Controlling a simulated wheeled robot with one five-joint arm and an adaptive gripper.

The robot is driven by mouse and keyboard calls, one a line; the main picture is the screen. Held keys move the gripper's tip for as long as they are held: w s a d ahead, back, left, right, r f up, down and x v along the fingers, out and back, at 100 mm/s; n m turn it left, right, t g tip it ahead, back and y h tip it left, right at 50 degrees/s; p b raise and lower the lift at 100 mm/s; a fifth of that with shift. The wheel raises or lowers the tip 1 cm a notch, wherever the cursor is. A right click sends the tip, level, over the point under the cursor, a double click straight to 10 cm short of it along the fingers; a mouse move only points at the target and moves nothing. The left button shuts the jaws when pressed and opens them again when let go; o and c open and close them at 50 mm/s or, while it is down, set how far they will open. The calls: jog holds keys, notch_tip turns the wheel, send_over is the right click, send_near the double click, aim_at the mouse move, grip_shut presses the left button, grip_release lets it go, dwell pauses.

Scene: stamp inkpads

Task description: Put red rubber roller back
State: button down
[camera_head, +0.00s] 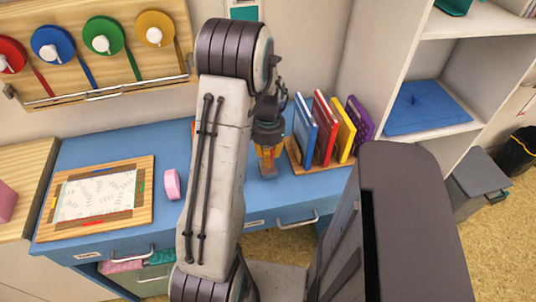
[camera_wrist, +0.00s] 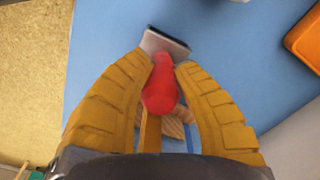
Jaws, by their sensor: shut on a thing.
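My gripper (camera_head: 268,155) is over the blue desk, just left of the book-like pads. In the wrist view, its yellow fingers (camera_wrist: 163,68) are shut on the red rubber roller (camera_wrist: 160,90). The roller's red, bulb-shaped handle is between the fingers. Its grey, dark-edged head (camera_wrist: 166,42) sticks out past the fingertips, tilted over the blue desktop. The roller cannot be made out in the head view.
A wooden holder (camera_head: 322,167) carries blue, red, yellow and purple upright pads. A framed wooden board (camera_head: 146,203) and a pink block (camera_head: 172,185) lie on the desk (camera_head: 84,153). An orange thing (camera_wrist: 305,42) shows in the wrist view. My arm hides the middle desk.

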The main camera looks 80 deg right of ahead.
jog(key=shift+f, duration=0.3)
jog(key=shift+f, duration=0.15)
jog(key=c, duration=1.1)
grip_release()
